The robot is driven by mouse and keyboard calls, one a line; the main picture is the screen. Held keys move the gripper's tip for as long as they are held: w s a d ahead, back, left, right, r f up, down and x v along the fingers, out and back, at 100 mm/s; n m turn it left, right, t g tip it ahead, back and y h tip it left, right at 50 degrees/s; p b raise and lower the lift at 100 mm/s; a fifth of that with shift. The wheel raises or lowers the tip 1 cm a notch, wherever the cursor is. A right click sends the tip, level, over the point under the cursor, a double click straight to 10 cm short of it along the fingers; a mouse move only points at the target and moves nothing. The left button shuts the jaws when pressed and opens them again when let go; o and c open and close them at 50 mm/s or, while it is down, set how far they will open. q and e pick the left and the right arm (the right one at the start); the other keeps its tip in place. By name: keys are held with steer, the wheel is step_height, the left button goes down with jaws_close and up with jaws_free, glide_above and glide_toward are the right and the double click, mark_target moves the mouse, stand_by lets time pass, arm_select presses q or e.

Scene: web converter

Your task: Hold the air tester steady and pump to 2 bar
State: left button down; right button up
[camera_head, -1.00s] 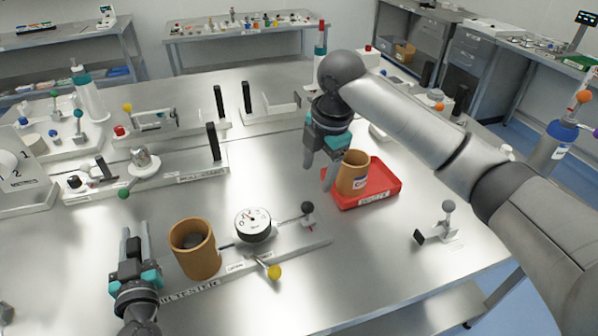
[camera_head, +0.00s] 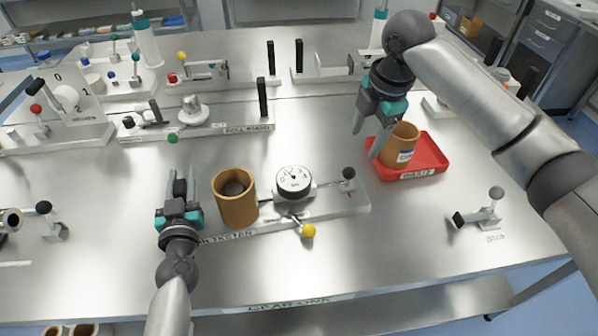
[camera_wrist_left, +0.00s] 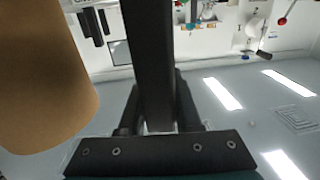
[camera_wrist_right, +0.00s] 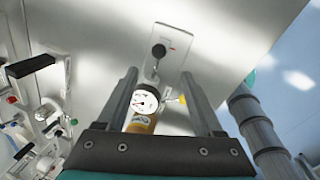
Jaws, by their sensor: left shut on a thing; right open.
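The air tester is a flat plate (camera_head: 345,207) on the table, carrying a tan cylinder (camera_head: 236,205), a round white gauge (camera_head: 293,183), a black-knobbed lever (camera_head: 348,175) and a yellow-knobbed lever (camera_head: 308,230). My left gripper (camera_head: 181,187) is at its left end, shut on a dark upright post (camera_wrist_left: 150,60), which also stands between the fingers in the left wrist view. My right gripper (camera_head: 368,135) is open and empty, above the table behind the black-knobbed lever. The gauge also shows between its fingers in the right wrist view (camera_wrist_right: 146,98); its reading is too small to tell.
A red tray (camera_head: 435,165) with a tan labelled cup (camera_head: 402,140) is close beside my right gripper. A small lever fixture (camera_head: 480,215) stands at the right. Several fixtures line the back and left. Bare table lies in front of the tester.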

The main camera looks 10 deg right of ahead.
mark_target(348, 178)
steer(key=c, duration=0.3)
steer(key=shift+s+f+m, duration=0.1)
steer(key=shift+f+m, duration=0.25)
steer(key=shift+m, duration=0.05)
steer(key=c, duration=0.3)
steer(key=d+f+m+y, duration=0.1)
steer(key=m, duration=0.2)
steer(key=s+d+f+m+y, duration=0.1)
steer(key=m, duration=0.2)
steer(key=d+f+m+y, duration=0.1)
steer(key=m+y, duration=0.1)
steer(key=m, duration=0.1)
steer(key=shift+s+d+f+m+t, duration=0.2)
steer(key=shift+s+f+m+t, duration=0.1)
steer(key=shift+t, duration=0.1)
jaws_close()
steer(key=s+d+f+m+t+y, duration=0.1)
steer(key=s+d+m+t, duration=0.15)
steer(key=d+m, duration=0.65)
steer(key=shift+m, duration=0.8)
steer(key=x, duration=1)
steer(key=shift+w+a, duration=0.3)
steer(key=shift+a, duration=0.15)
steer(key=shift+w+a+r, duration=0.1)
steer(key=shift+a+r, duration=0.1)
steer(key=shift+a, duration=0.75)
steer(key=shift+w+a+r, duration=0.1)
steer(key=shift+a+r, duration=0.1)
steer(key=shift+a, duration=0.8)
